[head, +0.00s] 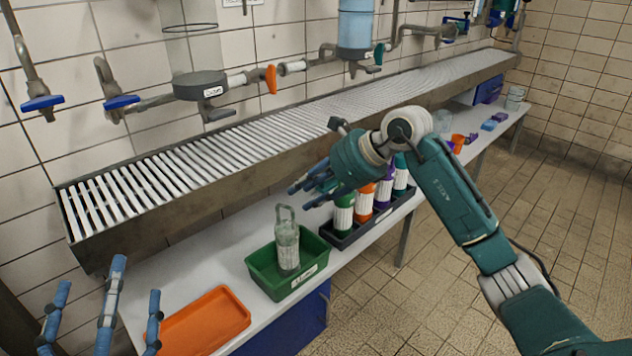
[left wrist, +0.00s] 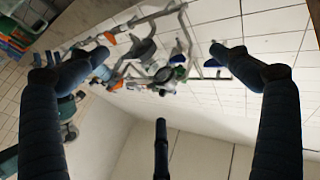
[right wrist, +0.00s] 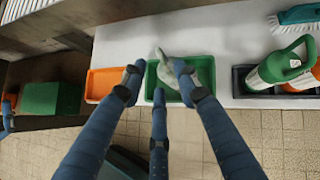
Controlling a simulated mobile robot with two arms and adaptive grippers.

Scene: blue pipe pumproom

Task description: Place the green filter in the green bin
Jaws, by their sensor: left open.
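The green bin (head: 309,287) is a shallow tray on the white bench. A pale grey-green, see-through bottle-shaped piece with a loop handle (head: 287,246) stands in it; it also shows in the right wrist view (right wrist: 201,68). A green-and-white filter (head: 343,214) stands upright in a dark rack (head: 372,232) to the right of the bin; its green handle shows in the right wrist view (right wrist: 287,62). My right gripper (head: 312,186) is open and empty above the bin and rack. My left gripper (head: 103,310) is open and empty at the lower left.
An orange tray (head: 208,318) lies left of the bin. Orange and purple bottles (head: 364,203) share the rack. A slatted metal trough (head: 250,140) runs above the bench's back. Pipes with valves (head: 268,78) line the wall. Tiled floor (head: 430,290) is clear at right.

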